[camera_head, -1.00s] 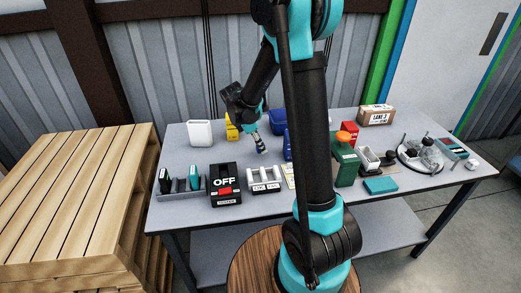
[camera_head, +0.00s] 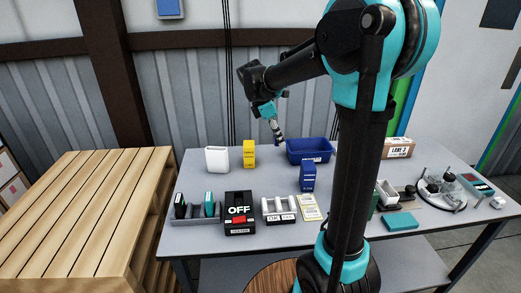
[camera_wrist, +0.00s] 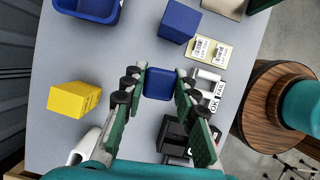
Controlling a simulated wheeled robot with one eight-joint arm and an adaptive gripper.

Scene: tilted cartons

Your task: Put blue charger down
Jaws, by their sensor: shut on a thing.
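A dark blue block, which I take for the blue charger (camera_wrist: 158,83), sits between the fingertips of my gripper (camera_wrist: 160,88) in the wrist view. The fingers are shut on its sides. In the head view my gripper (camera_head: 278,139) hangs above the back of the grey table, between the yellow box and the blue bin. The charger is too small there to make out clearly.
A yellow box (camera_head: 249,154) and white container (camera_head: 216,159) stand left. A blue bin (camera_head: 310,157) and upright blue box (camera_head: 308,175) stand right. In front are a dark OFF box (camera_head: 238,213) and a white slotted holder (camera_head: 278,210). Bare table lies between the yellow and blue boxes.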

